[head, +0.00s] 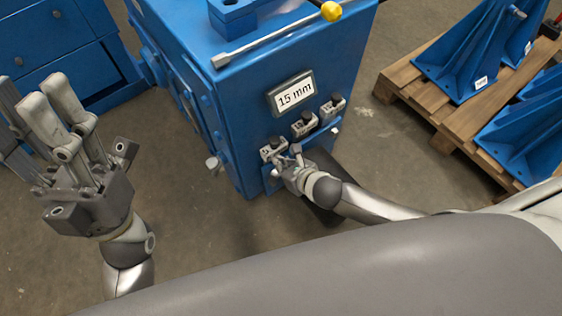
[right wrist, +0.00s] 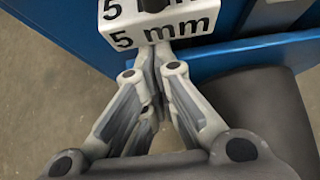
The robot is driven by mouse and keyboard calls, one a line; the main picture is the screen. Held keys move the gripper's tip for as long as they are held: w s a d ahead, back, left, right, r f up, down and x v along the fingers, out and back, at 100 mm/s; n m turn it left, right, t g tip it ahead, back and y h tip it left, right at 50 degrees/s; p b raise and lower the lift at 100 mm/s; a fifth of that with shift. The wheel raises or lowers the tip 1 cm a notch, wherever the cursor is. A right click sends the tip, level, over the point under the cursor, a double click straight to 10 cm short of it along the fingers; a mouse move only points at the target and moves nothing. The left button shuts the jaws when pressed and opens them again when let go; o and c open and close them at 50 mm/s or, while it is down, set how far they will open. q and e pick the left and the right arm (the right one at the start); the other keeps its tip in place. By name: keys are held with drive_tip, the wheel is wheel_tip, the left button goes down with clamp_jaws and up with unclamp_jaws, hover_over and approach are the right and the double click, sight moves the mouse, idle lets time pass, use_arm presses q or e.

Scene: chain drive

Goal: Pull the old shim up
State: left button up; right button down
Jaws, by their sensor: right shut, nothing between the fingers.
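Several white blocks with black knobs sit in a row low on the front of the blue cabinet (head: 225,95): a left block (head: 273,149), a middle one (head: 304,124) and a right one (head: 332,106). My right gripper (head: 294,153) is at the left block. In the right wrist view a white block (right wrist: 120,40) reads "5 mm"; my right gripper's fingertips (right wrist: 158,50) are together, empty, and overlap its near edge. I cannot tell whether they touch it. Nothing marks which shim is old. My left gripper (head: 38,100) is raised, empty and looks open.
A plate (head: 291,93) above the blocks reads "15 mm". A bar with a yellow knob (head: 330,11) lies across the cabinet top. A wooden pallet (head: 440,110) with blue brackets stands at the right. Blue drawers (head: 45,55) stand at the back left. Floor between is clear.

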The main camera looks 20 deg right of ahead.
use_arm(q)
drive_tip(key=w+d+f+g+y+p, duration=0.1)
drive_tip(key=w+f+g+p, duration=0.1)
drive_tip(key=w+g, duration=0.3)
drive_tip(key=w+p, duration=0.1)
drive_tip(key=w, duration=0.2)
drive_tip(key=shift+w+d+f+g+y, duration=0.2)
drive_tip(key=shift+w+d+g+y, duration=0.05)
drive_tip(key=shift+d+g+y, duration=0.05)
